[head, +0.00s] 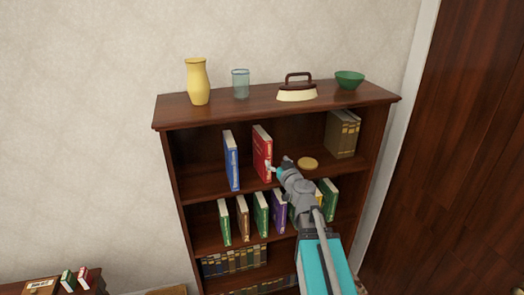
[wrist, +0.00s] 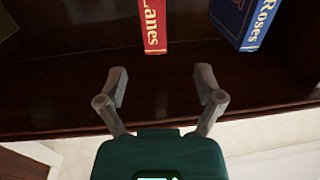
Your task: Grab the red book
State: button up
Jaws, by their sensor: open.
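The red book (head: 262,150) stands upright on the top inner shelf of the bookcase, to the right of a blue book (head: 231,162). In the wrist view the red book (wrist: 153,25) shows its spine at the top, just beyond the gap between my fingers. The blue book (wrist: 247,22) is to its right there. My gripper (wrist: 161,84) is open and empty, its two fingers spread apart. In the head view my gripper (head: 276,169) is at the shelf front, close to the lower right of the red book; contact cannot be told.
A round tan object (head: 308,163) and brown books (head: 342,134) share the red book's shelf. Several books stand below.

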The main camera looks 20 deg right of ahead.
aim_at(267, 149)
dwell(0.4)
jog(key=shift+w+a, duration=0.15)
jog(key=shift+w, duration=2)
jog(key=shift+w+a, duration=0.15)
jog(key=shift+w, duration=2)
jog(key=shift+w+d+r, duration=0.1)
jog(key=shift+w+d, duration=0.05)
jog(key=shift+w, duration=2.5)
grip_shut()
